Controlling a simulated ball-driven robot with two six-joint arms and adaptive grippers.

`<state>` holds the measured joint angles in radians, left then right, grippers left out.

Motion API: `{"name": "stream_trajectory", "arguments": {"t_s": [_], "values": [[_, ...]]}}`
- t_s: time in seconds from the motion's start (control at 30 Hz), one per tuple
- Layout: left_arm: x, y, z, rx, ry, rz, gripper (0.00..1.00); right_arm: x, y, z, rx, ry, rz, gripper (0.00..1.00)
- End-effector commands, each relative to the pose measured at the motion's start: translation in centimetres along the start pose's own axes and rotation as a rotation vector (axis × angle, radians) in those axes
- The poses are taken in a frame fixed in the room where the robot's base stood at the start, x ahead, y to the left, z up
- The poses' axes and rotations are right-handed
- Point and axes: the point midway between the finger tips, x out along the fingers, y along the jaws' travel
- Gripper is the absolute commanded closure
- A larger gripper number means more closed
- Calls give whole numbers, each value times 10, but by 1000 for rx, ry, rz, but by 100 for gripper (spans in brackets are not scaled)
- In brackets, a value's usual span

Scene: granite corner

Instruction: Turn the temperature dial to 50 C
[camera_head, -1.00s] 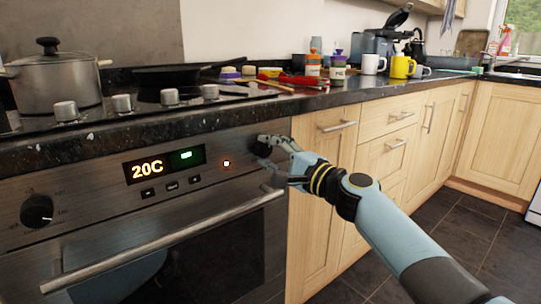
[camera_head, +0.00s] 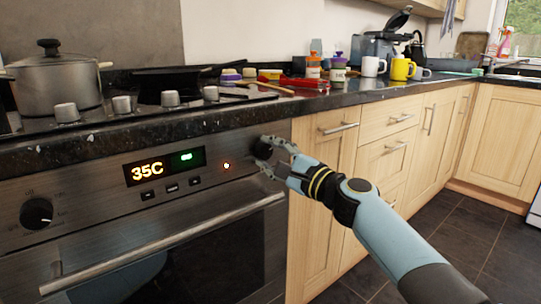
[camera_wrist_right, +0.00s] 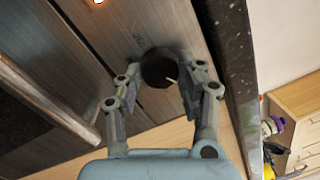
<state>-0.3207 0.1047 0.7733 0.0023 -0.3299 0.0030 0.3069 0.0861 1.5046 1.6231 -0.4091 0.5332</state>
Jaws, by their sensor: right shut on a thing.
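The temperature dial (camera_head: 264,149) is a round black knob at the right end of the oven's steel panel. In the right wrist view the dial (camera_wrist_right: 160,68) shows a short pale mark and sits between the fingertips. My right gripper (camera_head: 271,157) is at the dial, its fingers around it and shut on it; it also shows in the right wrist view (camera_wrist_right: 157,84). A small orange light (camera_head: 226,166) glows right of the display. My left gripper is not in view.
A second black knob (camera_head: 37,213) is at the panel's left end. The oven door handle (camera_head: 170,243) runs below the panel.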

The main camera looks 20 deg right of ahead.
Motion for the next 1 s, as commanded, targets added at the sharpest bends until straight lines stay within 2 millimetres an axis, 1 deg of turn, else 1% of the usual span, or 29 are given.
{"name": "stream_trajectory", "arguments": {"t_s": [0.03, 0.2, 0.47, 0.57, 0.67, 0.9, 1.0], "values": [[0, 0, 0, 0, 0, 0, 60, -1, 2, -1, 0, 2, 4, 61], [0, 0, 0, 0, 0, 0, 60, -1, 2, -1, -1, 2, 3, 39], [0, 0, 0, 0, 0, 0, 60, -1, 1, 0, -1, 1, 1, 39], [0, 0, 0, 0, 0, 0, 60, -7, 1, -1, -2, 2, 2, 39], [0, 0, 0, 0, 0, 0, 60, -23, 2, -1, -3, 2, 3, 39], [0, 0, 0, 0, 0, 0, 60, -77, 2, -1, -3, 2, 6, 39], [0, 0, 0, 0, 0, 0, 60, -96, 2, -1, -2, 2, 5, 39]]}}
